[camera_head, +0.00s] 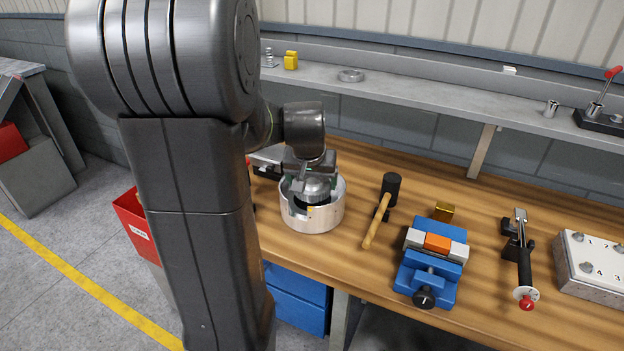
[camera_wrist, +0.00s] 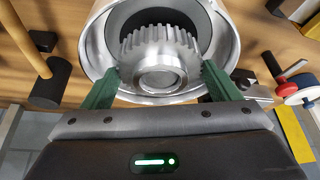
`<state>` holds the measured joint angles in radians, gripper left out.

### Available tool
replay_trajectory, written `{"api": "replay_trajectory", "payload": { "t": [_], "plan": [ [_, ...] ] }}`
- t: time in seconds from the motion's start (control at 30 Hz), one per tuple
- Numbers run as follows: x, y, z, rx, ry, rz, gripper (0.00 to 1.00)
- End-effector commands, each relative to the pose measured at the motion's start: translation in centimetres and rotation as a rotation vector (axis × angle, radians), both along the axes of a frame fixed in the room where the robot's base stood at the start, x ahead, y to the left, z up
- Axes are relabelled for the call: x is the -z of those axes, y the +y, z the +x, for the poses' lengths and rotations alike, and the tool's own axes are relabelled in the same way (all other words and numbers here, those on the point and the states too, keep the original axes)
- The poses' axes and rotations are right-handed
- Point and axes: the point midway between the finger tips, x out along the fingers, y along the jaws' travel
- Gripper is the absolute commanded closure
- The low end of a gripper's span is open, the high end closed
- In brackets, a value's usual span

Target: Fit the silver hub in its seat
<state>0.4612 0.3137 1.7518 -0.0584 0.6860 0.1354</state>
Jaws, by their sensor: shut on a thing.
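The silver hub (camera_wrist: 158,50), a toothed metal piece with a round boss, is between the green fingers of my gripper (camera_wrist: 160,82) in the wrist view. My gripper is shut on it. In the head view the hub (camera_head: 317,185) shows at the mouth of a round, pale metal housing (camera_head: 312,218) on the bench. In the wrist view the hub sits toward the gripper side of the ring. The hub's underside and the seat are hidden, so I cannot tell how deep it is.
A mallet (camera_head: 385,205) lies right of the housing. Farther right are a blue vise (camera_head: 428,268) with an orange piece, a black-handled lever tool (camera_head: 522,262) and a numbered block (camera_head: 597,262). A shelf (camera_head: 420,94) runs behind.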

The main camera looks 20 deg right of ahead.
Motion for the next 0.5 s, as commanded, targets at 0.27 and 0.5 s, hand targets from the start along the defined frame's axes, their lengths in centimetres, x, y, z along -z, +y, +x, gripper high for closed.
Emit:
{"api": "replay_trajectory", "payload": {
  "t": [0.27,0.5],
  "plan": [
    [0.7,0.0,0.0,0.000,-0.002,-0.001,0.60],
    [1.2,0.0,0.0,0.000,-0.002,-0.001,0.60]
  ]
}}
